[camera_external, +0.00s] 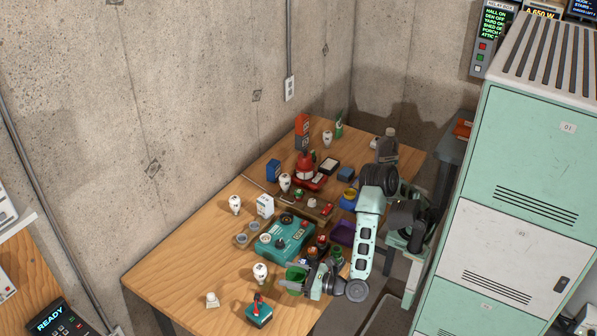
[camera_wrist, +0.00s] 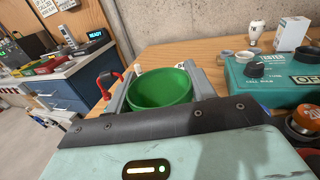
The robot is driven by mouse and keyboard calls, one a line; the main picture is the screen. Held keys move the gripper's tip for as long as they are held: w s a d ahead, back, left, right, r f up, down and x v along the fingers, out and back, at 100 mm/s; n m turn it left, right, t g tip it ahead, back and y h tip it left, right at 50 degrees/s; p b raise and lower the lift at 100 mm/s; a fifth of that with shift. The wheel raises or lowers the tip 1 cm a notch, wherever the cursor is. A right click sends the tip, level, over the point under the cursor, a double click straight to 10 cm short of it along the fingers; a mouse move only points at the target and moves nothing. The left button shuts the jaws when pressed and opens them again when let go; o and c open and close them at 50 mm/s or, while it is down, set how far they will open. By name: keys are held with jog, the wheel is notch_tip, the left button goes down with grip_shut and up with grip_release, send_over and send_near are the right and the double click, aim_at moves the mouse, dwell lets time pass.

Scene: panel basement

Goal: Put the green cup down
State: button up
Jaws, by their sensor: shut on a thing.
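The green cup (camera_wrist: 160,88) is between the two fingers of my gripper (camera_wrist: 158,92) in the wrist view, with its open mouth facing the camera. The gripper is shut on it. In the external view my gripper (camera_external: 301,279) is low over the near right part of the wooden table (camera_external: 190,262), and the green cup (camera_external: 295,276) shows at its fingers. I cannot tell whether the cup's bottom touches the table. The cup's lower part is hidden by the gripper.
A teal tester box (camera_external: 283,240) stands just behind the gripper. A white bulb (camera_external: 260,272) is to the cup's left, and a small teal box with a red handle (camera_external: 259,313) is nearer the front edge.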

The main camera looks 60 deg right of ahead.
notch_tip(320, 180, down, 7)
jog(key=shift+r+b, duration=0.15)
jog(key=shift+b, duration=0.45)
jog(key=shift+f+b, duration=0.2)
jog(key=shift+b, duration=0.15)
jog(key=o, duration=1)
jog(key=shift+c, duration=0.2)
jog(key=shift+r+p, duration=0.3)
jog(key=shift+p, duration=0.9)
jog(key=v, duration=0.2)
jog(key=b+v, duration=0.1)
jog(key=v, duration=0.3)
jog(key=shift+s+f, duration=0.3)
jog(key=shift+s, duration=0.1)
jog(key=shift+o, duration=0.4)
jog(key=shift+s+d, duration=0.2)
jog(key=shift+s, duration=0.15)
